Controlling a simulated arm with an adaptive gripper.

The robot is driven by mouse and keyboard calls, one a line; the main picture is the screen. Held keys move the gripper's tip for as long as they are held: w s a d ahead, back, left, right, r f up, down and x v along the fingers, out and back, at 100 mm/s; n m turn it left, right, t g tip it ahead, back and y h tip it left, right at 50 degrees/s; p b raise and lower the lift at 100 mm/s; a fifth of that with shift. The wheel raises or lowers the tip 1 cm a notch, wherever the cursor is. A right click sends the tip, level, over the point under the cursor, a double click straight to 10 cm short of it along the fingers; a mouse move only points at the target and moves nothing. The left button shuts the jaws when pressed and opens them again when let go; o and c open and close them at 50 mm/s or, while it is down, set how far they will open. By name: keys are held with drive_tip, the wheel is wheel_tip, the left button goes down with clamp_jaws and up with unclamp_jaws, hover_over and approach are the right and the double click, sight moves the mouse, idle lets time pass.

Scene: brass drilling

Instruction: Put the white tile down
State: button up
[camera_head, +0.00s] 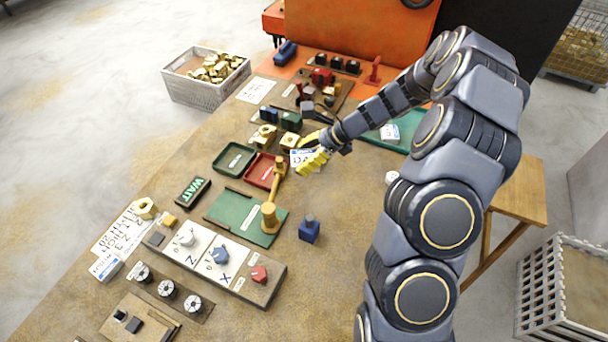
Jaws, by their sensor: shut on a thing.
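My gripper (312,152) has yellow fingers and is over the far middle of the table, at the end of the arm reaching in from the right. It is shut on a white tile (299,156) with dark lettering, partly covered by the fingers. The tile is just right of the red tray (262,182). I cannot tell whether it touches the table. Another white tile (389,132) lies in the green tray (408,122) behind my arm. A white block with lettering (106,266) stands at the left edge of the table.
A brass post (270,215) stands on a green mat (228,214), close to the gripper's near side. A dark green tray (233,160) and brass blocks (263,136) are left and behind. A blue block (309,229) stands nearer. The table (330,275) is clear at the front right.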

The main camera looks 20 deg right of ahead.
sight(304, 156)
wheel_tip(304, 156, up, 3)
drive_tip(key=shift+f, duration=0.1)
drive_tip(key=shift+w, duration=0.1)
drive_tip(key=w+d+f+m+t+h, duration=0.1)
drive_tip(key=w+d+m+t+h, duration=0.15)
drive_tip(key=d+m, duration=0.35)
drive_tip(key=w+d+f+m+t+h, duration=0.1)
drive_tip(key=w+d+m+t+h, duration=0.2)
drive_tip(key=d, duration=0.5)
drive_tip(key=s+d+f+m+g+h, duration=0.1)
drive_tip(key=s+d+f+m+h, duration=0.15)
drive_tip(key=d+m+h, duration=1.1)
drive_tip(key=w+d+f+n+y, duration=0.1)
drive_tip(key=w+d+f+y, duration=0.1)
drive_tip(key=d, duration=0.2)
drive_tip(key=w+d+f+n+y, duration=0.1)
drive_tip(key=w+d+f+y, duration=0.1)
drive_tip(key=w+d, duration=0.1)
drive_tip(key=w+d+f+n+y, duration=0.1)
drive_tip(key=w+d+f+y, duration=0.1)
drive_tip(key=d, duration=0.3)
drive_tip(key=shift+w+f, duration=0.35)
drive_tip(key=shift+f, duration=0.15)
drive_tip(key=shift+d+x, duration=0.25)
drive_tip(key=shift+x, duration=1.15)
